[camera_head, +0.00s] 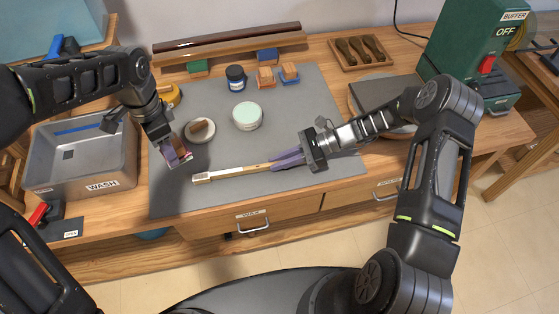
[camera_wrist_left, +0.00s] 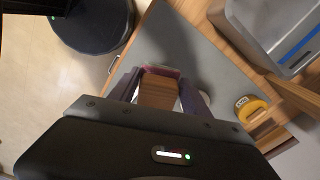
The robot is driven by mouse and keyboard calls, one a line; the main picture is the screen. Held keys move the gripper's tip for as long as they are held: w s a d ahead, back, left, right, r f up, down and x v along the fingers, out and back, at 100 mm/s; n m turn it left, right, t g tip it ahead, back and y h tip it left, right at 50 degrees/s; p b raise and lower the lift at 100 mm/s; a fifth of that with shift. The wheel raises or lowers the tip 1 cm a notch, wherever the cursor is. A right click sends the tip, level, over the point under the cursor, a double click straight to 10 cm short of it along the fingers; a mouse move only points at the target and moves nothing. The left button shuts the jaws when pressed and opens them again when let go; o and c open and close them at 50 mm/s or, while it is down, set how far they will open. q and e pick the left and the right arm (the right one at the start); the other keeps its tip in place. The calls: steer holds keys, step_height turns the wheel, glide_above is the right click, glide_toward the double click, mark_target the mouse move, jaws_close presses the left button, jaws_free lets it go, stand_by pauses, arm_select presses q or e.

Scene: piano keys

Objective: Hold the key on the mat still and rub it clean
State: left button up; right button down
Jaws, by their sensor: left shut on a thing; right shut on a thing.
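The piano key (camera_head: 232,173) is a long wooden stick with a pale left end, lying along the front of the grey mat (camera_head: 310,108). My right gripper (camera_head: 288,159) is shut on its right part. My left gripper (camera_head: 177,154) is shut on a brown wooden block with a pinkish edge (camera_head: 183,151), just left of and behind the key's pale end. A gap shows between block and key; the block's height above the mat is hard to tell. In the left wrist view the block (camera_wrist_left: 158,90) sits between the fingers, and the key is not visible.
A grey wash basin (camera_head: 99,186) stands left of the mat. Behind the key are a round dish (camera_head: 199,136) with a brown piece, a pale-green-topped tin (camera_head: 247,117) and a dark jar (camera_head: 236,78). A green buffer (camera_head: 470,50), marked OFF, stands at the back right.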

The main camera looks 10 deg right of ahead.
stand_by(0.8)
arm_select(q)
glide_toward(195, 179)
steer(key=shift+s+d+f, duration=0.1)
steer(key=shift+d, duration=0.6)
steer(key=shift+s+d+f, duration=0.1)
steer(key=shift+d, duration=0.6)
steer(key=shift+f, duration=1.9)
steer(key=shift+f, duration=0.65)
steer(key=shift+a, duration=0.15)
steer(key=shift+w+a, duration=0.1)
steer(key=shift+a, duration=1.05)
